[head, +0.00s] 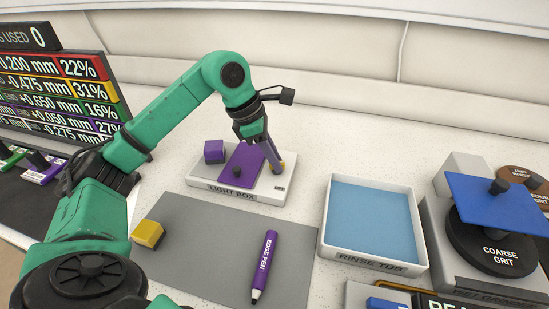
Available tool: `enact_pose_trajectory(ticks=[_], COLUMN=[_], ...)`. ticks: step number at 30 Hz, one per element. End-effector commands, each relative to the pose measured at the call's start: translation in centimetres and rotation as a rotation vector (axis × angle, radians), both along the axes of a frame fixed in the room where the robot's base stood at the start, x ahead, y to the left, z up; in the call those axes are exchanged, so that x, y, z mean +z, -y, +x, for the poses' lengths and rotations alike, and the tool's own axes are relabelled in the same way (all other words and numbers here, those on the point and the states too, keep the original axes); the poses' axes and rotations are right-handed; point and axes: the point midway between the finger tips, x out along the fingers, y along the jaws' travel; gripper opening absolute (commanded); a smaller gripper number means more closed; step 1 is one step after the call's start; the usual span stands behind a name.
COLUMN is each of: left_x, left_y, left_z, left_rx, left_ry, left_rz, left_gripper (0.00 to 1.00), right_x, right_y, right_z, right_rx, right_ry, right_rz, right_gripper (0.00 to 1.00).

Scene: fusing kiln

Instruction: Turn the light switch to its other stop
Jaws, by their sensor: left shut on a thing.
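The light box (222,192) is a low white box with a lettered front, standing behind the grey mat. I cannot tell which stop the switch is at. My right gripper is out of view.
A purple sheet (243,163) with a dark knob and a purple block (214,151) are on the light box. A yellow block (148,233) and edge pen (264,262) lie on the grey mat (205,245). The rinse tub (327,238) and wet grinder (438,240) stand right.

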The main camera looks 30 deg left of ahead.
Motion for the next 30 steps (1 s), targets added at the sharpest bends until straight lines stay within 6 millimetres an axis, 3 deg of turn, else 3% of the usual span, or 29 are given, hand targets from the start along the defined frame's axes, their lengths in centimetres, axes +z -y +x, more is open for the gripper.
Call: enact_pose_trajectory(ticks=[30], left_x=[0.3], left_y=[0.5], left_z=[-0.2], left_rx=[0.953], left_ry=[0.006], left_rz=[-0.001], left_gripper=[0.00], right_x=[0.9], right_y=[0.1], right_z=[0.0], right_rx=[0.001], right_ry=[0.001], right_rz=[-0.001], right_gripper=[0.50])
